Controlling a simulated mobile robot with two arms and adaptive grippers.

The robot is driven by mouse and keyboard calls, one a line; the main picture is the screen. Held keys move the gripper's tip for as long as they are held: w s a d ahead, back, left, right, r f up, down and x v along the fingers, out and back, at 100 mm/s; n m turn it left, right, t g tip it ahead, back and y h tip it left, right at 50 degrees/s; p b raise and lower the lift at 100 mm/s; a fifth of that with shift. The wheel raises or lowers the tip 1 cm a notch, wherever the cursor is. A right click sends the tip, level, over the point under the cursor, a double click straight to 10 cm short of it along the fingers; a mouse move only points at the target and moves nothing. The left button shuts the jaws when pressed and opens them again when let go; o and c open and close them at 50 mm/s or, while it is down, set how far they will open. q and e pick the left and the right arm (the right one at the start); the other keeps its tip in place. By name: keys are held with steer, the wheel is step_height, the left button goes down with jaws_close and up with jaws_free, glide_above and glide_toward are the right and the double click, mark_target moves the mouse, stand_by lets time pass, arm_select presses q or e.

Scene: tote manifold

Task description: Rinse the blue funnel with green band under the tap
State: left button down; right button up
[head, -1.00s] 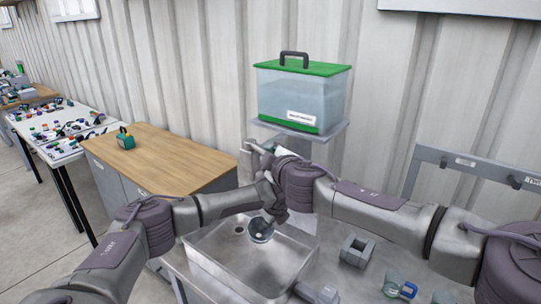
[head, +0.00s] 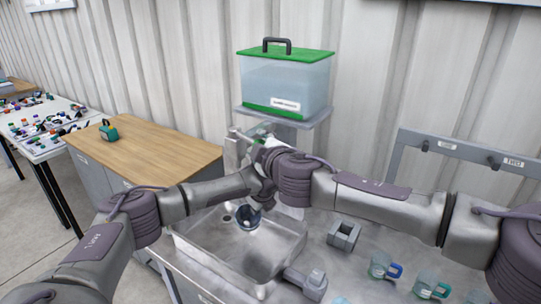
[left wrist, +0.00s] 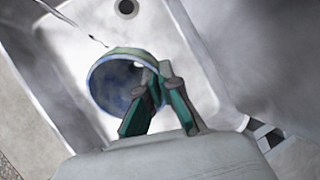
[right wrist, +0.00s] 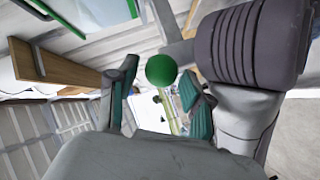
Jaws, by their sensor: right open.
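The blue funnel (head: 248,218) is over the sink (head: 183,243) in the head view. In the left wrist view, the funnel (left wrist: 104,88) has its wide mouth facing the camera and a pale green band around its rim. My left gripper (left wrist: 160,82) is shut on its rim. My right gripper (right wrist: 158,88) is open beside the back of the sink. A round green knob (right wrist: 174,69) shows between or just beyond its fingers; I cannot tell whether they touch it. The tap spout is mostly hidden behind my right arm in the head view.
A clear tote with green lid (head: 286,85) stands on a grey shelf behind the sink. A wooden-top cabinet (head: 150,150) is at left.

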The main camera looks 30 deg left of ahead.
steer(key=v, duration=0.9)
steer(key=shift+w, duration=0.15)
steer(key=shift+r, duration=0.1)
steer(key=shift+r, duration=0.1)
stand_by(0.4)
